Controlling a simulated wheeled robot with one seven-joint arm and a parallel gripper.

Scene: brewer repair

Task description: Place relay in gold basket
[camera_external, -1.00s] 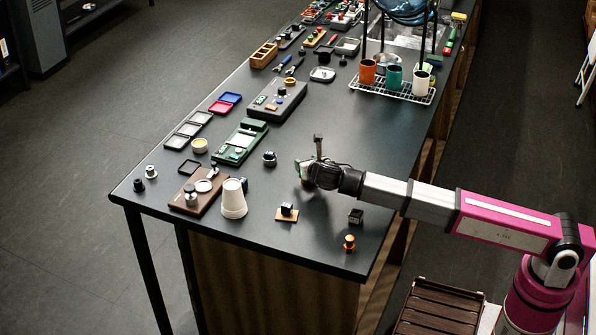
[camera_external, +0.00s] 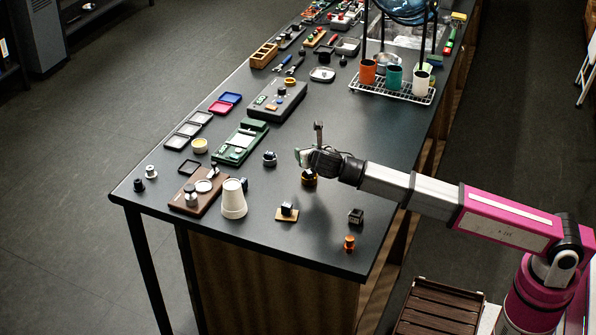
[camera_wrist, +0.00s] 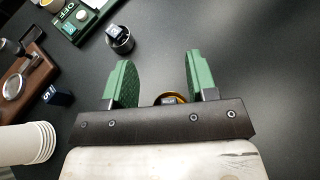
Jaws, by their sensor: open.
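The gold basket (camera_external: 309,180), a small round gold-rimmed holder, stands on the dark bench just below my gripper (camera_external: 302,157). The wrist view shows part of the basket's gold rim (camera_wrist: 158,98) behind my gripper's mounting bar. A small dark block with a pale label, apparently the relay (camera_wrist: 169,100), sits inside that rim; its lower part is hidden. My gripper (camera_wrist: 158,75) is open, with its two green fingers apart and nothing held between them. It is raised above the basket.
A dark round holder with a blue block (camera_external: 270,158) stands left of the basket. Stacked white cups (camera_external: 234,200) and a brown board (camera_external: 184,204) are farther left. A black cube on a wooden base (camera_external: 287,213), a black box (camera_external: 356,216) and an orange piece (camera_external: 349,243) are nearer the front.

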